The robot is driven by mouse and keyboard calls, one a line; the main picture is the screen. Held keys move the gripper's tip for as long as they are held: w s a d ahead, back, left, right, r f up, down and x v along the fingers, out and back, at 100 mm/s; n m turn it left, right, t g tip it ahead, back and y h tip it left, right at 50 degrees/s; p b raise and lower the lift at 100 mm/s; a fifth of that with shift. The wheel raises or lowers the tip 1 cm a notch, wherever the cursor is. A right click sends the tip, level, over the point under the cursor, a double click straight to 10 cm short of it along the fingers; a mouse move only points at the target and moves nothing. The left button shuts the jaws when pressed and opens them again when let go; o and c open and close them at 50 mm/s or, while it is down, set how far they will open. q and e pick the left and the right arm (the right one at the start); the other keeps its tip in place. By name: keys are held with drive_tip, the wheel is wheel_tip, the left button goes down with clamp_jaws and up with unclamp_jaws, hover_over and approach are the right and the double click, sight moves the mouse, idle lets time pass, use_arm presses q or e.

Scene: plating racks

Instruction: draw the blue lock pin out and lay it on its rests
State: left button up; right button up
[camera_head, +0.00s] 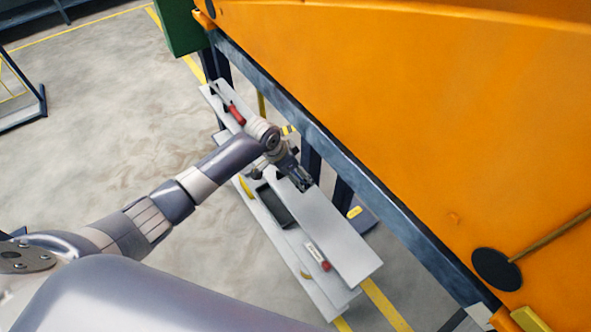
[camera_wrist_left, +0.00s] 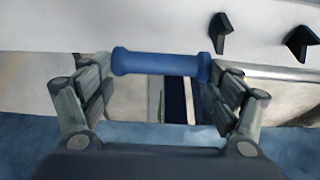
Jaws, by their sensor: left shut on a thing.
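In the left wrist view the blue lock pin (camera_wrist_left: 160,63), a short cylinder with wider ends, lies crosswise between the fingers of my left gripper (camera_wrist_left: 160,75). The fingers are shut on it at its two ends. In the head view my left gripper (camera_head: 304,182) is over the pale grey bench top (camera_head: 335,238), beside the blue-grey beam; the pin cannot be made out there. Two small black brackets (camera_wrist_left: 220,32) (camera_wrist_left: 301,43), which may be the rests, stand on a white surface at the upper right of the wrist view, apart from the pin. My right gripper is not in view.
A large orange panel (camera_head: 400,110) and a blue-grey beam (camera_head: 340,150) run along the right of the bench. A black tray (camera_head: 273,206) and red-ended tools (camera_head: 237,114) (camera_head: 318,257) lie on the bench. Open floor (camera_head: 110,100) is at left.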

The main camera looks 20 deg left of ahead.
use_arm(q)
drive_tip(key=shift+f+b, duration=1.45)
drive_tip(key=shift+f, duration=0.95)
drive_tip(key=o, duration=1.6)
drive_tip(key=shift+c, duration=0.2)
drive_tip(key=shift+s+f, duration=0.1)
drive_tip(key=v, duration=1.2)
